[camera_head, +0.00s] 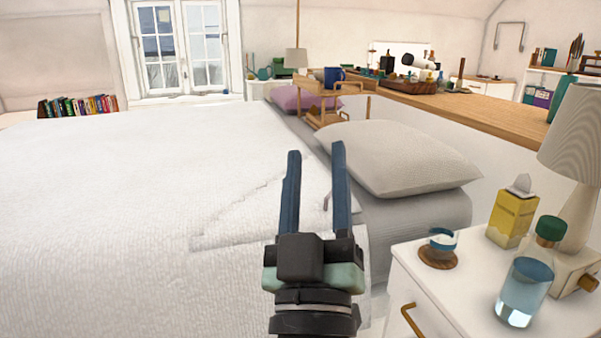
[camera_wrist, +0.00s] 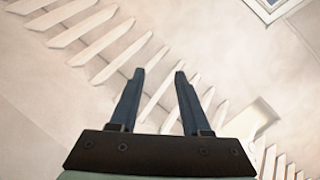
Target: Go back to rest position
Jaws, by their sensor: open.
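My gripper (camera_head: 315,152) stands in the lower middle of the head view, fingers pointing up and away, in front of the white bed. Its two dark blue fingers are apart with nothing between them. In the wrist view my gripper (camera_wrist: 157,74) also shows open and empty, with a pale wall and a row of white slats (camera_wrist: 85,30) beyond it.
A white bed (camera_head: 120,220) fills the left and middle, with a pillow (camera_head: 395,158) behind the gripper. At right, a white nightstand (camera_head: 455,300) holds a glass bottle (camera_head: 523,290), a yellow tissue box (camera_head: 511,217), a small jar (camera_head: 442,240) and a lamp (camera_head: 578,140).

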